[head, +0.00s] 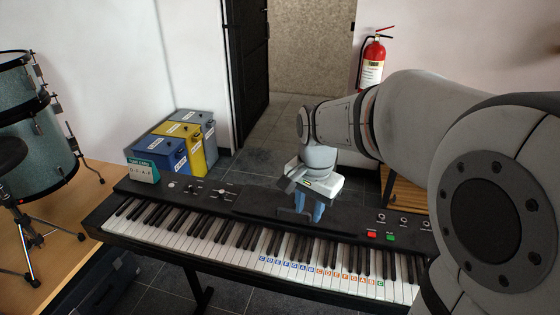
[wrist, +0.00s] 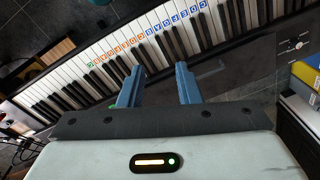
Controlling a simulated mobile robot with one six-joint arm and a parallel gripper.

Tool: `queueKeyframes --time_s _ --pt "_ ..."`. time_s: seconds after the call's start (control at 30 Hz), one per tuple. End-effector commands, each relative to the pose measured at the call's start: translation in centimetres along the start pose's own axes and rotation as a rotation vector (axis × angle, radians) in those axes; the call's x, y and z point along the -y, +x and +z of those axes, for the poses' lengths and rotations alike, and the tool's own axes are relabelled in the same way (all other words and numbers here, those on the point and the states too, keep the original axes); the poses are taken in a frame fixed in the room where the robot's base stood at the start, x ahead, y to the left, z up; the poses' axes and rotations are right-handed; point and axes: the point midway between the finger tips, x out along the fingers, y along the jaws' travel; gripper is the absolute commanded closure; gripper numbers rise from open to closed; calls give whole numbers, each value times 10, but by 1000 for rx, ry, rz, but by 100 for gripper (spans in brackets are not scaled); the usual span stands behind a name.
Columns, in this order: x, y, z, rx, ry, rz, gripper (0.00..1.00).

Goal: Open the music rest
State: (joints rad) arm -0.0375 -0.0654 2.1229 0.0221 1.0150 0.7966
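A dark, flat panel (head: 256,203), which looks like the music rest, lies folded down on the top of the black keyboard (head: 137,190), behind the keys. It also shows in the wrist view as a dark glossy surface (wrist: 232,76). Whether the fingertips touch the panel I cannot tell. My gripper body hides part of the panel.
Red and green buttons (head: 381,236) and knobs sit right of the panel. A small teal-and-white card box (head: 143,172) stands at the keyboard's left end. Blue, yellow and grey boxes (head: 188,148) stand behind it. A fire extinguisher (head: 372,66) hangs at the back.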

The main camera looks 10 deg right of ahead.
Motion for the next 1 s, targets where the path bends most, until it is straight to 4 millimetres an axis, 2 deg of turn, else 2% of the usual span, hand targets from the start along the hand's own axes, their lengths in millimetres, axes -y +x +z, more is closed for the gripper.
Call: queueKeyframes --time_s 0.03,0.17,0.3,0.5,0.73,0.87,1.0 --pt "13 0 -15 21 99 18 69" --pt "43 10 -47 60 368 59 69" --pt "72 29 -80 92 652 116 69" --pt "101 61 -114 110 989 196 69" --pt "115 83 -129 111 1173 244 69" --pt "115 95 -128 111 1194 253 69" --pt "112 115 -122 111 1192 253 69"
